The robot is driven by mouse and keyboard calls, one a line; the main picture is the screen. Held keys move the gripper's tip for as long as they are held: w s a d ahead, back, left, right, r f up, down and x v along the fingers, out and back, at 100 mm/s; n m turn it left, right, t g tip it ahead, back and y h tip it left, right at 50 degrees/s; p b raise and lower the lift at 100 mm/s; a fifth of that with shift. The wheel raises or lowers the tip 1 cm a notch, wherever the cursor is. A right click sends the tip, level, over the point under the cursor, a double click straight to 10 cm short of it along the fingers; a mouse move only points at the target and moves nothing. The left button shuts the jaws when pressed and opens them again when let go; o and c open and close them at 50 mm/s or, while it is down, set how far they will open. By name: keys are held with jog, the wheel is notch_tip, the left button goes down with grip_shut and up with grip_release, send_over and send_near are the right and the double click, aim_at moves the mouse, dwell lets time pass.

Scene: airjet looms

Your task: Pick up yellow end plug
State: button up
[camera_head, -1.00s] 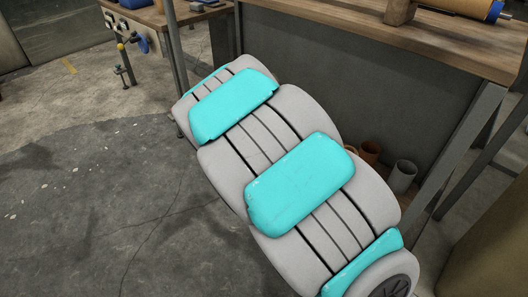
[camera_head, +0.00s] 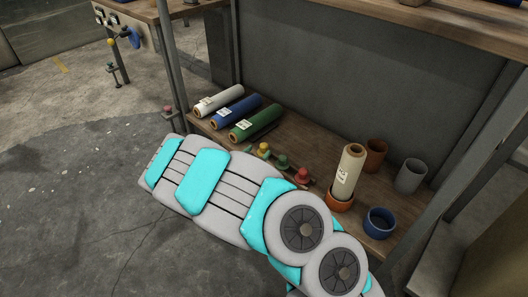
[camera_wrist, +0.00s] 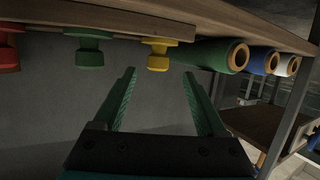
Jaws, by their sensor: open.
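The yellow end plug (camera_head: 264,150) stands on the lower wooden shelf, at the left end of a short row with a green plug (camera_head: 282,161) and a red plug (camera_head: 303,174). It also shows in the wrist view (camera_wrist: 158,60), where the picture looks upside down and the plugs hang from the shelf at the top. My gripper (camera_wrist: 160,75) is open and empty. Its green fingers point toward the yellow plug, which appears beyond the fingertips and between them.
White, blue and green rolls (camera_head: 257,122) lie left of the plugs. A cream roll (camera_head: 348,170) stands in an orange cup, with brown, grey and blue cups (camera_head: 379,223) nearby. The shelf (camera_head: 330,140) has a dark back panel and a tabletop above.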

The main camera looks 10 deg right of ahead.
aim_at(263, 148)
jog(key=shift+b+x, duration=0.5)
jog(key=shift+x, duration=1.75)
jog(key=shift+w+d+f, duration=0.25)
jog(key=shift+w+d, duration=0.2)
jog(key=shift+w, duration=0.1)
grip_shut()
